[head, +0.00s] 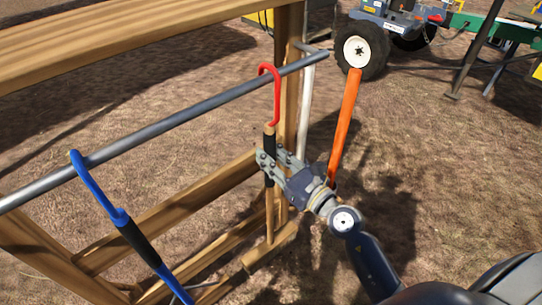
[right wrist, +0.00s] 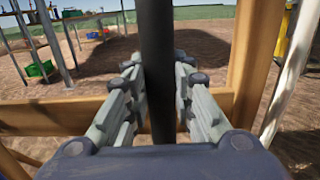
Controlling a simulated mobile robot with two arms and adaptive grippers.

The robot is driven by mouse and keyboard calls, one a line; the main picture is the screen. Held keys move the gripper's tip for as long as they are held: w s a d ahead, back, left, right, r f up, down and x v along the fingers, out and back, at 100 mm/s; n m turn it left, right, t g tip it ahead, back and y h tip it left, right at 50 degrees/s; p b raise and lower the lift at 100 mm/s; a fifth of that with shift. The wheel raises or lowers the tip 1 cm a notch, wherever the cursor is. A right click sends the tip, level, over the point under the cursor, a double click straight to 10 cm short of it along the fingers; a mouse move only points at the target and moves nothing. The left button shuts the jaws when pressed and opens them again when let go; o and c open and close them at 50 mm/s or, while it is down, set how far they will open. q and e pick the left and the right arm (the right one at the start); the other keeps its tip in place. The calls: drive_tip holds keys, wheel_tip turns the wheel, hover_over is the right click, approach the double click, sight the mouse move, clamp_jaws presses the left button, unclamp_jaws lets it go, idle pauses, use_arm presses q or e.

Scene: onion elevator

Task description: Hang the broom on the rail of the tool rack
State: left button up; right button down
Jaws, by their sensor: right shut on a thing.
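A tool with a red hook (head: 277,95), a black grip (right wrist: 158,70) and a wooden shaft (head: 270,215), seemingly the broom, stands roughly upright at the right part of the rack. Its lower end is hard to make out. My right gripper (head: 268,165) is shut on it just below the hook; in the right wrist view the black grip runs between the fingers. The hook's bend is at the grey rail (head: 190,113), its tip just above it; I cannot tell whether it bears on the rail. My left gripper is not in view.
A blue-hooked tool (head: 105,193) with a black grip hangs on the rail at left. Wooden beams (head: 120,40) frame the rack. An orange pole (head: 345,125) stands right of my gripper. A wheeled machine (head: 357,52) is behind. Bare ground lies at right.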

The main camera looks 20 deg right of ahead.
drive_tip(key=c, duration=1.3)
unclamp_jaws()
drive_tip(key=shift+r, duration=0.1)
drive_tip(key=v, duration=1.2)
drive_tip(key=shift+d, duration=0.1)
